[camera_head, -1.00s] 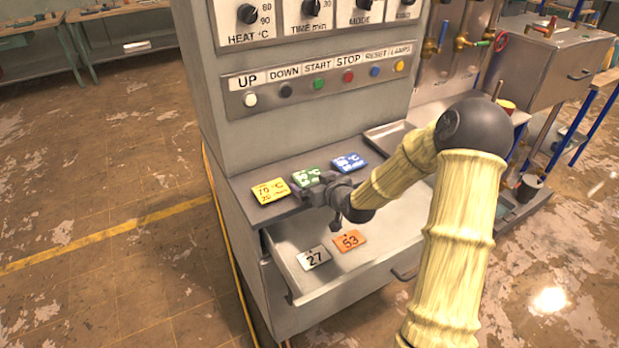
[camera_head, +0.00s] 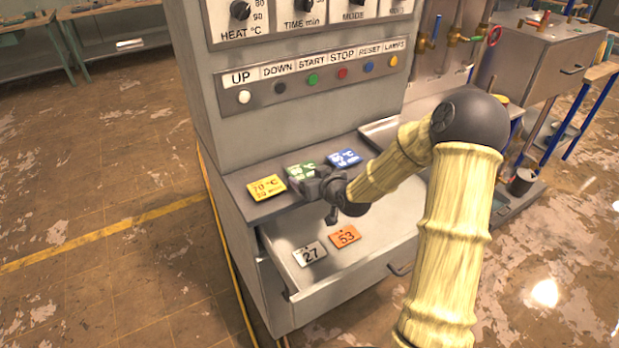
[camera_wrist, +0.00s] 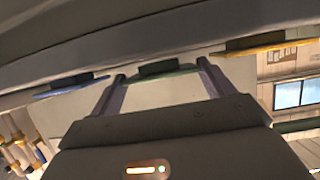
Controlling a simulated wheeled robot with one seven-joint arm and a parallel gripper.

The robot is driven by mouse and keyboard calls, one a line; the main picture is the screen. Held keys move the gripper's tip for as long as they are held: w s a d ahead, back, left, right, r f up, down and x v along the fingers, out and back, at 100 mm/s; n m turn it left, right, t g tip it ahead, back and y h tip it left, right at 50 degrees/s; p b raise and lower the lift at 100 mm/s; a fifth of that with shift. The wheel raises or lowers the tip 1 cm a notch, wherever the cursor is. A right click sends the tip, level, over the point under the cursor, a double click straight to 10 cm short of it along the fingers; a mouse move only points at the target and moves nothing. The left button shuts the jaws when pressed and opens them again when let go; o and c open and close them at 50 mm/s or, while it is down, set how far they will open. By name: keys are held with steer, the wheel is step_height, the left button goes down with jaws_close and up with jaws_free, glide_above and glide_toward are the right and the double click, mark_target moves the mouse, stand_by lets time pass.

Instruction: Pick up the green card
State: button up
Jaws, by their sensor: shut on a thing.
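The green card (camera_head: 301,170) is at the grey ledge of the cabinet, between the yellow card (camera_head: 266,187) and the blue card (camera_head: 344,158). My gripper (camera_head: 309,184) reaches it from the front and hides its lower part. In the wrist view, the green card (camera_wrist: 160,68) lies between the two fingers of my gripper (camera_wrist: 162,80), one at each side edge, and the gripper is shut on it. I cannot tell whether the card is clear of the ledge. The blue card (camera_wrist: 70,85) and the yellow card (camera_wrist: 262,43) show on either side, apart from the fingers.
Below the ledge is an open drawer (camera_head: 285,262) with a white card "27" (camera_head: 310,253) and an orange card "53" (camera_head: 345,236). The control panel (camera_head: 315,78) with its buttons rises behind the cards. Valves and a metal cabinet (camera_head: 540,60) stand at the right.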

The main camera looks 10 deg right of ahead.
step_height(320, 180, up, 9)
steer(key=shift+r+p, duration=0.15)
steer(key=shift+p, duration=0.2)
stand_by(0.4)
